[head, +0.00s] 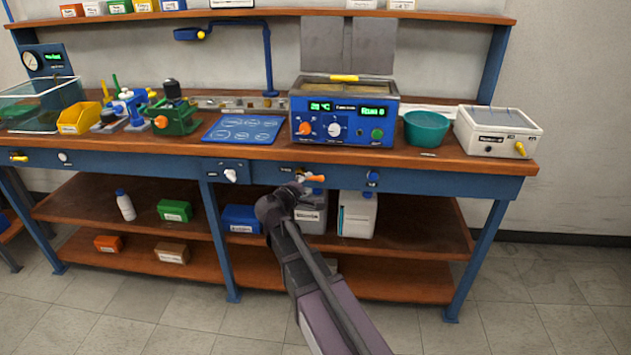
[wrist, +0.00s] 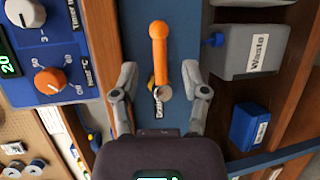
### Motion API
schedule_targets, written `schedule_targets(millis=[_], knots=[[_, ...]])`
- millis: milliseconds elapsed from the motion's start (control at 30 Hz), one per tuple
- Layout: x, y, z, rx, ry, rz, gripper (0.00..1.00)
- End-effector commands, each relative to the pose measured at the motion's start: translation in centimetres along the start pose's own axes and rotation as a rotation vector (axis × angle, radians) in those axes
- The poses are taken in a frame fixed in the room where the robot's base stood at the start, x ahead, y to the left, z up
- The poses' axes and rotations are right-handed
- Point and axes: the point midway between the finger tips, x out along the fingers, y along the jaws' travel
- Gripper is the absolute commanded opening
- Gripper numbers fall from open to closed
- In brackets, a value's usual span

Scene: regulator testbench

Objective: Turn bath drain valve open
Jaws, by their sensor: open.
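The drain valve has an orange lever handle (head: 316,178) on the blue front rail, below the blue bath unit (head: 343,142). In the wrist view the orange lever (wrist: 159,50) runs up the picture from a round metal pivot (wrist: 164,93), with a label beside it that seems to read "Drain". My gripper (wrist: 159,70) is open, with one finger on each side of the lever; gaps show on both sides. In the head view my gripper (head: 297,188) is at the rail, just left of the lever, and my arm hides part of the valve.
A white valve handle (head: 230,175) and a blue knob (head: 372,178) sit on the same rail. Below stand a container labelled "Waste" (wrist: 252,42) and a white container (head: 357,214). A teal bowl (head: 426,130) stands on the bench. The floor at right is clear.

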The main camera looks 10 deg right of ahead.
Motion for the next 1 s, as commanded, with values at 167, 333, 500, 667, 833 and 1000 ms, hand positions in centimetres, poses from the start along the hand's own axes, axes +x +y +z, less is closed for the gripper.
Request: schedule_targets(millis=[167,333,500,667,833,1000], knots=[[2.8,-0.1,-0.1,0.001,-0.001,-0.001,0.58],[4.4,-0.1,-0.1,0.001,-0.001,-0.001,0.58],[5.1,0.0,-0.1,0.001,0.001,-0.001,0.58],[5.1,0.0,0.0,0.0,0.001,-0.001,0.58],[5.1,0.0,0.0,0.0,0.001,0.0,0.55],[5.1,0.0,0.0,0.0,0.001,0.0,0.04]])
